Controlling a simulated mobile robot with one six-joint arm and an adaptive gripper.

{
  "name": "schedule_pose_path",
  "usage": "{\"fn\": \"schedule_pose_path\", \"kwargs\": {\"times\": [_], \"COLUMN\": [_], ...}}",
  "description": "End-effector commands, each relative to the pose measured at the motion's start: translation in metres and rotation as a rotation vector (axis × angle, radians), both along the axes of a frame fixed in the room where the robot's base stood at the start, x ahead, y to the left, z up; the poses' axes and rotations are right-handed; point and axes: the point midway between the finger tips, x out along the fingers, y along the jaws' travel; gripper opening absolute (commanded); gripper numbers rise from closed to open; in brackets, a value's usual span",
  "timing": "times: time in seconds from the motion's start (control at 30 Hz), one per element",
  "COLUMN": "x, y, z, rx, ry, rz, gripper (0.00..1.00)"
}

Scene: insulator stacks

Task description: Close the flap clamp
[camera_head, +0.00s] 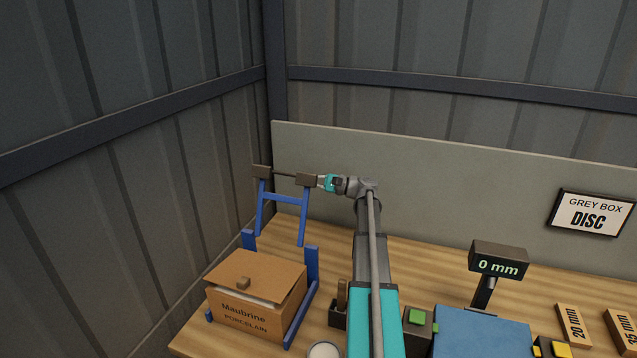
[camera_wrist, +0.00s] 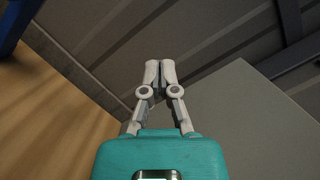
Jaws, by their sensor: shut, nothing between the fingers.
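The flap clamp is a blue frame (camera_head: 283,199) with brown pads (camera_head: 309,180) and a thin rod at its upper end. It stands raised above and behind a cardboard box marked Maubrine Porcelain (camera_head: 256,314), between blue posts (camera_head: 312,265). The box's flaps (camera_head: 262,272) look folded over, with a small brown block on top. My gripper (camera_head: 319,181) is beside the right pad; I cannot tell whether they touch. In the wrist view its fingers (camera_wrist: 160,72) are together and empty. A blue piece (camera_wrist: 14,22), perhaps of the clamp, shows at the upper left corner.
A grey back panel (camera_head: 430,180) stands close behind my arm, and a dark corrugated wall (camera_head: 120,220) is at the left. A display reading 0 mm (camera_head: 498,262), a blue box (camera_head: 480,335) and wooden blocks (camera_head: 573,325) are at the right of the wooden bench (camera_head: 200,335).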

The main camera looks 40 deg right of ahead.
Motion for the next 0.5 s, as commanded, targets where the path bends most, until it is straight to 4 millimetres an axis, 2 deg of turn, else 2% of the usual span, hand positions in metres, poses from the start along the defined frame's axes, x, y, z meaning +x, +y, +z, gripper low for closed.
{"fn": "schedule_pose_path", "kwargs": {"times": [0.2, 0.3, 0.5], "x": [0.025, 0.015, 0.008], "y": [0.023, 0.033, 0.045], "z": [0.005, 0.016, 0.024], "rx": [0.0, 0.0, 0.0], "ry": [0.0, 0.0, 0.0], "rz": [0.0, -0.001, -0.001], "gripper": [0.0, 0.0, 0.0]}}
